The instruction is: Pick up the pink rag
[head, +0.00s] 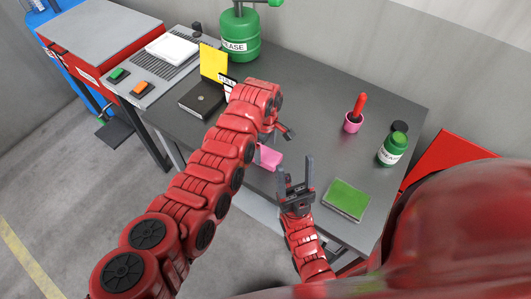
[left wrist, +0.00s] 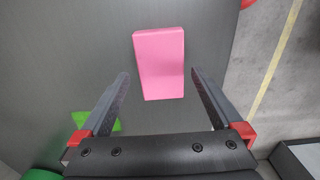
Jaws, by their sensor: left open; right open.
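The pink rag (head: 268,157) lies flat on the dark grey table near its front edge, partly hidden behind my left arm in the head view. In the left wrist view the rag (left wrist: 160,60) is a pink rectangle ahead of the fingertips, in line with the gap between them. My left gripper (head: 284,131) is over the table beside the rag, and its open fingers (left wrist: 160,75) hold nothing. My right gripper (head: 295,168) is open and empty, pointing up near the table's front edge, right of the rag.
A green pad (head: 346,198) lies right of my right gripper. A pink cup with a red-handled tool (head: 354,117) and a small green grease can (head: 393,149) stand farther right. A black box (head: 201,98), a yellow card (head: 213,63) and a large grease canister (head: 240,34) are at the back left.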

